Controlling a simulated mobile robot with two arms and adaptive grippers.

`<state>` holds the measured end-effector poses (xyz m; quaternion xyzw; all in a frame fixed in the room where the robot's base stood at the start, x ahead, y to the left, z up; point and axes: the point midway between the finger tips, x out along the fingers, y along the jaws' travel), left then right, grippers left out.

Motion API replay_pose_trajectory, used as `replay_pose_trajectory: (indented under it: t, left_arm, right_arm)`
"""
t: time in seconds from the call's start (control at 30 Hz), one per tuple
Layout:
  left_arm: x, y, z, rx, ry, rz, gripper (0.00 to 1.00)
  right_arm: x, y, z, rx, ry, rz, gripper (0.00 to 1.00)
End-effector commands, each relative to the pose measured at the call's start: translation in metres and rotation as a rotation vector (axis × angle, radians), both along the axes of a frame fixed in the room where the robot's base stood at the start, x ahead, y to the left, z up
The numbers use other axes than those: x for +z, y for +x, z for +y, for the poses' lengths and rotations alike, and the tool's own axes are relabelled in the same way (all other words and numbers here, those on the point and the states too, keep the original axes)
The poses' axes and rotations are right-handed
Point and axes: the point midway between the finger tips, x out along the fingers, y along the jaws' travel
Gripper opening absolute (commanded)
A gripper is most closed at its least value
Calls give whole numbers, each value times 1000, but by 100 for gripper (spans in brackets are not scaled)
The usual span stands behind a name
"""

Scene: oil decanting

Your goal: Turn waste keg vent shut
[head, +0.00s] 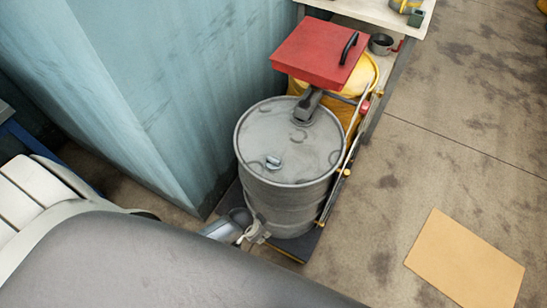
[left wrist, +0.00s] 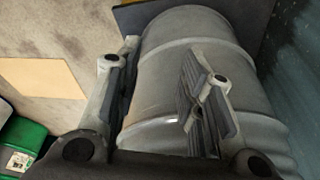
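I cannot tell for sure which is the vent. My left gripper (head: 258,231) is low at the keg's near left side. In the left wrist view the left gripper (left wrist: 155,95) has its fingers apart, with the ribbed side of the keg (left wrist: 185,65) behind them and nothing clearly held. My right gripper is not in view.
A yellow drum (head: 376,74) with a red box (head: 316,53) over it stands behind the keg. A blue corrugated wall (head: 150,85) is close on the left. A tan sheet (head: 465,258) lies on the open floor at right. A green container (left wrist: 22,145) shows in the wrist view.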

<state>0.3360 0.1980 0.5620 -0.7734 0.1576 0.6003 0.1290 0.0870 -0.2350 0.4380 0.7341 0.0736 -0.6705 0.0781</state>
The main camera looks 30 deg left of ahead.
Motion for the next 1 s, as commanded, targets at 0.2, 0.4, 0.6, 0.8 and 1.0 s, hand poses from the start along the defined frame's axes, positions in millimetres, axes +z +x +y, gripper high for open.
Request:
replay_pose_trajectory:
  t: [0.2, 0.4, 0.6, 0.8, 1.0]
  left_arm:
    - [92, 65, -44, -179, -45, -59, 36]
    - [160, 80, -74, -344, -64, -86, 36]
    - [198, 108, -83, -580, -29, -87, 36]
    - [227, 137, -69, -810, 45, -57, 36]
    - [263, 162, -28, -1023, 142, 24, 36]
  right_arm:
    - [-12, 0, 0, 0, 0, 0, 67]
    - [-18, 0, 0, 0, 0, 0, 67]
    - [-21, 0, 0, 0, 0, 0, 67]
    - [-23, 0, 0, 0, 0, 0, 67]
    - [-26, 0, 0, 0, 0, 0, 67]
